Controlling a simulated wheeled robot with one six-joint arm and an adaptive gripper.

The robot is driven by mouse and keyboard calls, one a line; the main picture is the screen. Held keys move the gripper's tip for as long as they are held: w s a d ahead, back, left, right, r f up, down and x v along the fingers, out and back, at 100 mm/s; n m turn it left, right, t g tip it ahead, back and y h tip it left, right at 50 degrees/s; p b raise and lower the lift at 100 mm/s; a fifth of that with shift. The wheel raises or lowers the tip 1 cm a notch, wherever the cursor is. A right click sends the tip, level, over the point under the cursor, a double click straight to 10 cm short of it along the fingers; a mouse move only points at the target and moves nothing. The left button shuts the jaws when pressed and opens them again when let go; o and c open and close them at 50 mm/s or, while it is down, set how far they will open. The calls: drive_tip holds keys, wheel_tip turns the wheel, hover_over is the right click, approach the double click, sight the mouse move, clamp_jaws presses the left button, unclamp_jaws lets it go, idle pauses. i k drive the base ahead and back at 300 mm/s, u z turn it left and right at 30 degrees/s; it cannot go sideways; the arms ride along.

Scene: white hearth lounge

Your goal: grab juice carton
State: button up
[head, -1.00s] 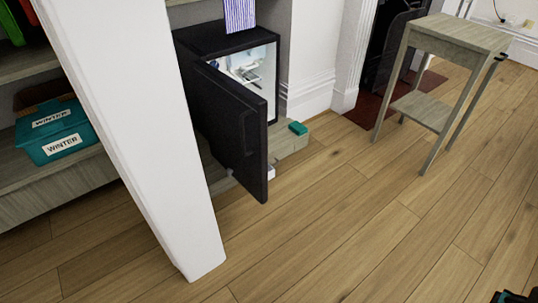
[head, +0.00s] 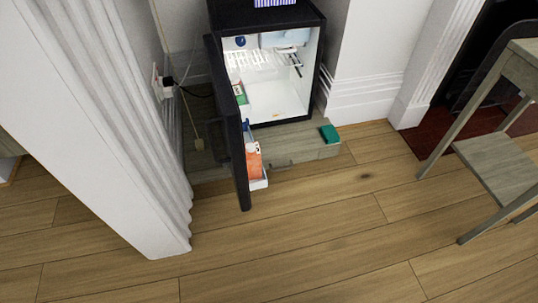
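The small black fridge (head: 264,18) stands open, its door (head: 226,130) swung out toward me and seen nearly edge-on. An orange carton with a white label (head: 254,161) stands in the low white door shelf (head: 259,184), beside a blue-topped item (head: 247,133) partly hidden by the door. A white, red and green carton-like item (head: 239,92) is inside at the left, partly covered by the door edge. I cannot read either label, so which is the juice carton is unclear. My gripper is not in view.
A white fluted column (head: 110,120) rises at the left, near the door. A wooden side table (head: 497,170) stands at the right. The floor (head: 300,240) in front is clear.

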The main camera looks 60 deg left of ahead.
sight(254, 160)
drive_tip(key=u, duration=2.1)
drive_tip(key=k, duration=1.3)
drive_tip(key=z, duration=0.8)
drive_tip(key=i, duration=1.15)
drive_tip(key=u, duration=0.65)
drive_tip(key=i, duration=0.95)
drive_tip(key=u, duration=1)
drive_tip(key=i, duration=0.25)
drive_tip(key=u, duration=0.3)
